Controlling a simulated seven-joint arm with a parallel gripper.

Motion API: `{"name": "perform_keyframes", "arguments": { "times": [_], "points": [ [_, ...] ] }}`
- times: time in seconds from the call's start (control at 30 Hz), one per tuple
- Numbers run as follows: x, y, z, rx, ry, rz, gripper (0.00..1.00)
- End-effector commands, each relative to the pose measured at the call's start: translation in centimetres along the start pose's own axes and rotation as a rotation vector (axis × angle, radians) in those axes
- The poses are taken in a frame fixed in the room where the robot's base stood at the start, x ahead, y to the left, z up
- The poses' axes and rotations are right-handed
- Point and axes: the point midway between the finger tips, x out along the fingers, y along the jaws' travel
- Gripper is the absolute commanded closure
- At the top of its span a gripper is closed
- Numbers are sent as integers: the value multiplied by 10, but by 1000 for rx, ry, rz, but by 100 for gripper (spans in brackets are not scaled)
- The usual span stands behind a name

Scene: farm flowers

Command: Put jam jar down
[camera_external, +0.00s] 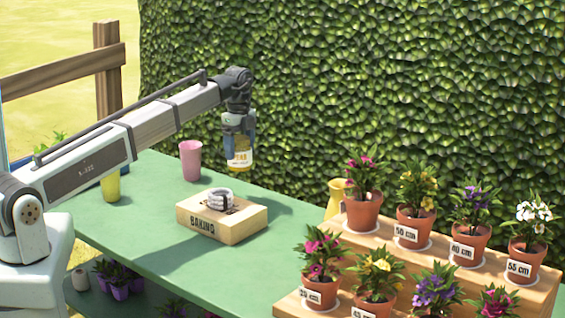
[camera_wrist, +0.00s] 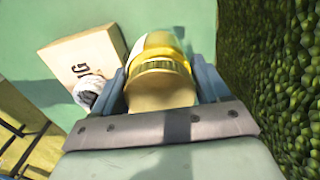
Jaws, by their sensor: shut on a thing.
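The jam jar (camera_external: 240,158) has a yellow body and a pale label. My gripper (camera_external: 239,150) is shut on it and holds it upright in the air above the far part of the green table (camera_external: 150,235). In the wrist view the jam jar (camera_wrist: 160,70) sits between the two blue-grey fingers of my gripper (camera_wrist: 163,85), seen from its lid end. Its underside is hidden in the wrist view.
A wooden box marked BAKING (camera_external: 223,222) with a coiled grey-white item (camera_external: 220,199) on top stands below. A pink cup (camera_external: 190,160) and a yellow cup (camera_external: 110,187) are to the left. Potted flowers on wooden steps (camera_external: 455,262) fill the right. A hedge (camera_external: 350,80) rises behind.

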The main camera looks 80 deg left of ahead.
Motion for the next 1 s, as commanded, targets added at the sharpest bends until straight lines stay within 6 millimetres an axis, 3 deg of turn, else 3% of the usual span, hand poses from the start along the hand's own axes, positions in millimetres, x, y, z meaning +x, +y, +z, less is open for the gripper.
{"name": "perform_keyframes", "arguments": {
  "times": [0.03, 0.3, 0.6, 0.8, 1.0],
  "points": [
    [0, 8, 20, -54, 0, -1, 76],
    [-1, 44, 108, -341, 0, 0, 76],
    [-1, 91, 189, -637, 0, 0, 76],
    [-1, 112, 220, -762, 0, 0, 76],
    [1, 120, 232, -811, 0, 0, 76]
  ]
}}
